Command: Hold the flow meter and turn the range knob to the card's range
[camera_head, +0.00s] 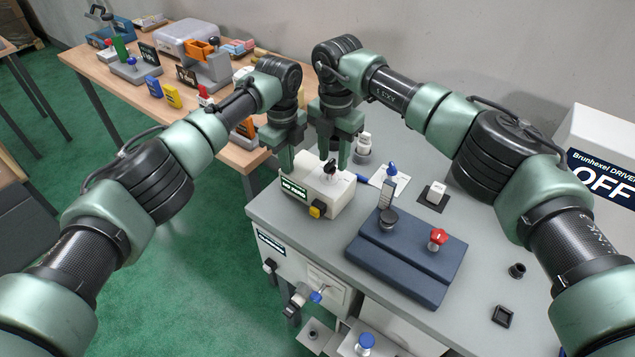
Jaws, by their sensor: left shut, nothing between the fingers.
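The flow meter looks to be the white box (339,195) at the back left of the grey bench. It has a dark green label, a yellow button (317,210) and a black knob (330,169) on top. My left gripper (285,165) is shut and empty at the box's left back side; whether it touches the box is unclear. My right gripper (334,165) points down over the box, its fingers apart on either side of the knob. A white card (402,184) lies right of the box, with a blue-topped piece by it; its print is unreadable.
A dark blue block (395,262) with a red knob (438,238) and a black knob stands in front on the bench. A white switch (435,195) sits on a dark pad. A white "OFF" cabinet (603,150) is at right. A wooden table (150,98) with several items stands behind left.

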